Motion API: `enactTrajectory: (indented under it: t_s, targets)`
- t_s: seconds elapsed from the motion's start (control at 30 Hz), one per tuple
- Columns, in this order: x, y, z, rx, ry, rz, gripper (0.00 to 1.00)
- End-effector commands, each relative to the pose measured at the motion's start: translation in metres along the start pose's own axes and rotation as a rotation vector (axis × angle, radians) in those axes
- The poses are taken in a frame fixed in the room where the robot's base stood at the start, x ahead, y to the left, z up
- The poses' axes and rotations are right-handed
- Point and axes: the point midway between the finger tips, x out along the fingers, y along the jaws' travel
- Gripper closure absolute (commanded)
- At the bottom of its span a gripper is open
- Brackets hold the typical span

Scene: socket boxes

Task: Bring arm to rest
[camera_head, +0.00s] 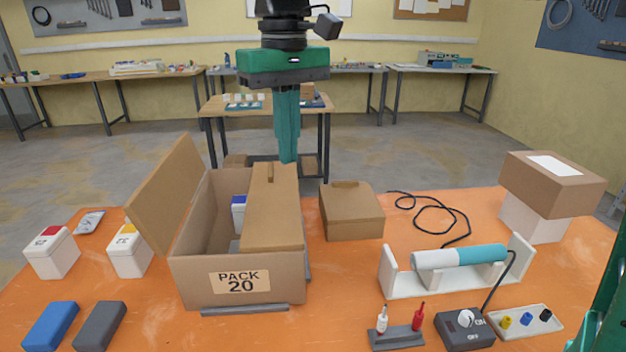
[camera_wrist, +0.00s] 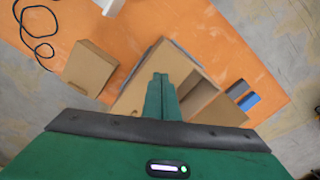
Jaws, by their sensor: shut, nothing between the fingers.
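My gripper (camera_head: 288,158) is green and points straight down with its fingers together and empty. In the head view its fingertips appear above the far side of the PACK 20 box. In the wrist view my gripper (camera_wrist: 161,78) shows its closed fingers over the same cardboard box. The PACK 20 box (camera_head: 200,284) stands on the orange table; its left flap (camera_head: 166,192) is raised and its right flap (camera_head: 271,209) lies over the right part. A white and blue item (camera_head: 239,213) shows inside. The box also shows in the wrist view (camera_wrist: 212,112).
A small closed box (camera_head: 351,213) stands right of the pack. White containers (camera_head: 52,254) stand at left; blue and grey blocks (camera_head: 51,325) lie in front. A cylinder stand (camera_head: 458,264), a switch box (camera_head: 465,328) and stacked boxes (camera_head: 552,183) are at right.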

Motion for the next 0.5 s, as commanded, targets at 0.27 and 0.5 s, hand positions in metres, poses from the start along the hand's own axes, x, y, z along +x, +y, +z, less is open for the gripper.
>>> enactTrajectory:
  t_s: [0.27,0.5]
  targets:
    - [0.02,0.068,0.027,0.145,0.001,0.013,1.0]
    - [0.072,0.182,0.117,0.441,-0.001,0.027,1.0]
